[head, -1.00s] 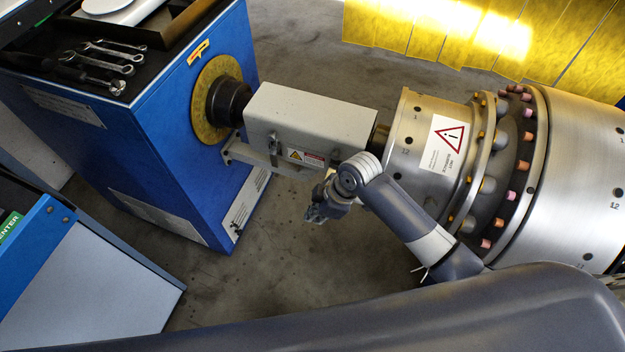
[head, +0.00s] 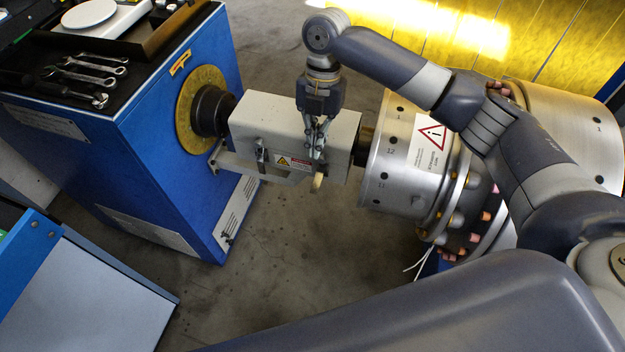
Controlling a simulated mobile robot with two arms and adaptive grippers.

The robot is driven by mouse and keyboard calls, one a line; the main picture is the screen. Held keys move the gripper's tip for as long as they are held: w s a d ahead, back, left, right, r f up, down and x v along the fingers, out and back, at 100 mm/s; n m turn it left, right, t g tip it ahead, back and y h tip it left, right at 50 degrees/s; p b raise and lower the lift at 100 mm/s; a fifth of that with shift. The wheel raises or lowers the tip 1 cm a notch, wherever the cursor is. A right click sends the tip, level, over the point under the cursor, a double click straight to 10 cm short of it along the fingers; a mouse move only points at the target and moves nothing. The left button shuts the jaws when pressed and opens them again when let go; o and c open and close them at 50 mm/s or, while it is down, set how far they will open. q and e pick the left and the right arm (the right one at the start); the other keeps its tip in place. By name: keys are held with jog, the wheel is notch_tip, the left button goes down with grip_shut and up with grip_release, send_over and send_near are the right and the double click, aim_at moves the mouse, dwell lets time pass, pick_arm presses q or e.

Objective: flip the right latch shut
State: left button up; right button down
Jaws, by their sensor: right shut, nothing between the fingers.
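The grey bearing housing (head: 345,128) sits between the blue machine and the steel rotor. Its left latch (head: 261,152) shows as a dark metal clasp on the front face. The right latch (head: 318,183) shows only as a pale tab sticking out at the housing's lower front edge, just below my right gripper; the rest of it is hidden by the fingers. My right gripper (head: 317,154) points down in front of the housing, its fingers shut and empty, the tips close above the tab. I cannot tell whether they touch it. My left gripper is out of view.
The steel rotor (head: 398,165) with coloured plugs lies at the right, partly behind my right arm. The blue machine (head: 150,150) with wrenches (head: 88,72) on top stands at the left. Yellow curtains (head: 560,45) hang behind. Open floor (head: 270,270) lies below the housing.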

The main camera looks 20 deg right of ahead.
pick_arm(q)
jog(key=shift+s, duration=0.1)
pick_arm(e)
jog(key=shift+d+r, duration=0.15)
jog(key=shift+r, duration=0.15)
jog(key=p, duration=0.1)
send_over(314, 192)
jog(key=f, duration=1.2)
jog(key=shift+w+d+f, duration=0.15)
jog(key=shift+w+f, duration=0.15)
jog(key=shift+f, duration=0.05)
jog(key=shift+w+f, duration=0.1)
jog(key=shift+f, duration=0.45)
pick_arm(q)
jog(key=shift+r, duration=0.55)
pick_arm(e)
jog(key=shift+f, duration=0.15)
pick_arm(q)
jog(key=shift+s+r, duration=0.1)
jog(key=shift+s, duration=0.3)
pick_arm(e)
jog(key=shift+s+t+h, duration=0.2)
jog(key=shift+t+h, duration=0.1)
